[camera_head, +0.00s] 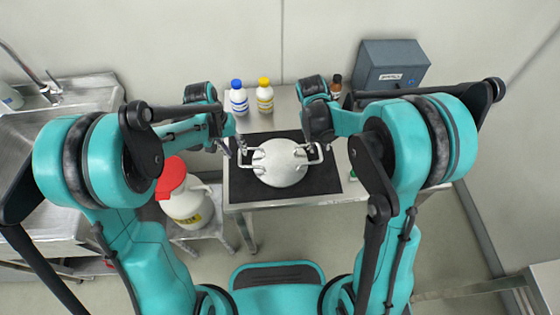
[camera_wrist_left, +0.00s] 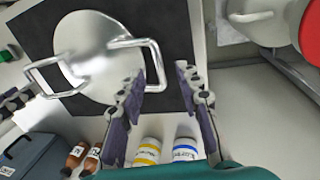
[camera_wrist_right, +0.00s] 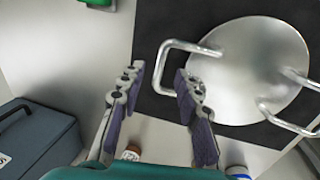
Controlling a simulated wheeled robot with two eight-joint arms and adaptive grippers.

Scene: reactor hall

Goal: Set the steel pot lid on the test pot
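A round steel piece with a shiny flat top (camera_head: 281,163) and a bar handle on each side lies over a black mat (camera_head: 322,178); it looks like the pot lid. I see no separate test pot, and cannot tell whether one is under it. My left gripper (camera_head: 236,146) is open at the left handle; in the left wrist view that handle (camera_wrist_left: 157,62) shows between its fingertips. My right gripper (camera_head: 318,140) is open at the right handle; in the right wrist view that handle (camera_wrist_right: 160,70) shows between its fingertips. Neither gripper visibly clamps a handle.
A blue-capped bottle (camera_head: 238,98) and a yellow-capped bottle (camera_head: 264,96) stand behind the mat. A brown bottle (camera_head: 336,86) and a grey-blue box (camera_head: 390,68) are at the back right. A white jug with a red top (camera_head: 188,206) stands on a lower stand at left, near a sink (camera_head: 70,125).

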